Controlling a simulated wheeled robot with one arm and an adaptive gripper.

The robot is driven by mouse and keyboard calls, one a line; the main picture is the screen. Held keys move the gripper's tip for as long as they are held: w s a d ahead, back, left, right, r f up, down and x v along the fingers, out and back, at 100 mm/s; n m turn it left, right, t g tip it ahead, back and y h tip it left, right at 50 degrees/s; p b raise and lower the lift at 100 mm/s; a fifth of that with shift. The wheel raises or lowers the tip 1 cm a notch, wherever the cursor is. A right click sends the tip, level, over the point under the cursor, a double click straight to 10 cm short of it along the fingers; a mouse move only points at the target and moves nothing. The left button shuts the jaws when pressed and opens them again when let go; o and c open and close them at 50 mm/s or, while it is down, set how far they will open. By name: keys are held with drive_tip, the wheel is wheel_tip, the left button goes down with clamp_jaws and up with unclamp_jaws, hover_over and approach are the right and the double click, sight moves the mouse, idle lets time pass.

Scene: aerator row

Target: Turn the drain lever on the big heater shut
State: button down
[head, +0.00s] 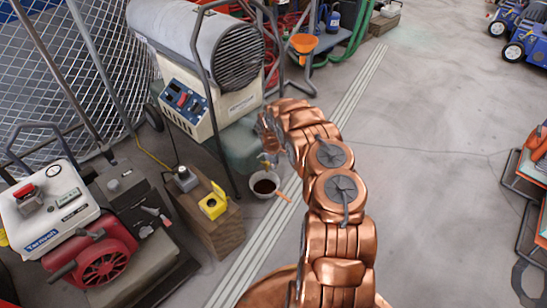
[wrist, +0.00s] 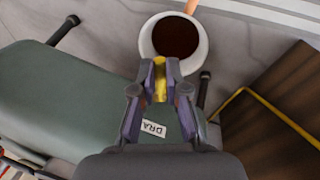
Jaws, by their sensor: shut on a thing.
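The big heater (head: 222,108) stands left of centre in the head view, with a grey barrel on a cream body. Its grey-green tank (head: 240,147) sits low down and fills much of the wrist view (wrist: 75,100). A white label reading "DRA" (wrist: 153,128) is on the tank, partly hidden by my gripper. My gripper (wrist: 160,68) is shut on the yellow drain lever (wrist: 160,88), whose middle shows between the fingers. In the head view my gripper (head: 268,158) is small and partly hidden by my copper arm. The valve body is hidden.
A white pan (head: 265,186) of dark liquid with an orange handle stands on the floor below the lever. A wooden block (head: 212,228) with a yellow item stands left of it. A red machine (head: 95,262) is at lower left.

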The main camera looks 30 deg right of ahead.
drive_tip(key=n+p, duration=0.1)
drive_tip(key=p, duration=0.1)
drive_tip(key=d+n+p, duration=0.1)
drive_tip(key=n+p, duration=0.1)
drive_tip(key=shift+w+r+t, duration=0.2)
drive_tip(key=shift+t, duration=0.1)
drive_tip(key=shift+w+d+f+n+y+b, duration=0.1)
drive_tip(key=shift+w+d+n+y+b, duration=0.3)
drive_tip(key=shift+n, duration=1.35)
drive_tip(key=shift+w+a+f+n+y+b, duration=0.15)
drive_tip(key=shift+w+n+y, duration=0.45)
drive_tip(key=shift+n, duration=1.1)
drive_tip(key=shift+w+d+f+n+y+b, duration=0.2)
drive_tip(key=shift+w+n, duration=0.5)
drive_tip(key=shift+n, duration=1.05)
drive_tip(key=shift+r, duration=0.2)
drive_tip(key=c, duration=1.2)
unclamp_jaws()
drive_tip(key=shift+d, duration=0.1)
drive_tip(key=shift+w, duration=0.1)
drive_tip(key=shift+r, duration=0.1)
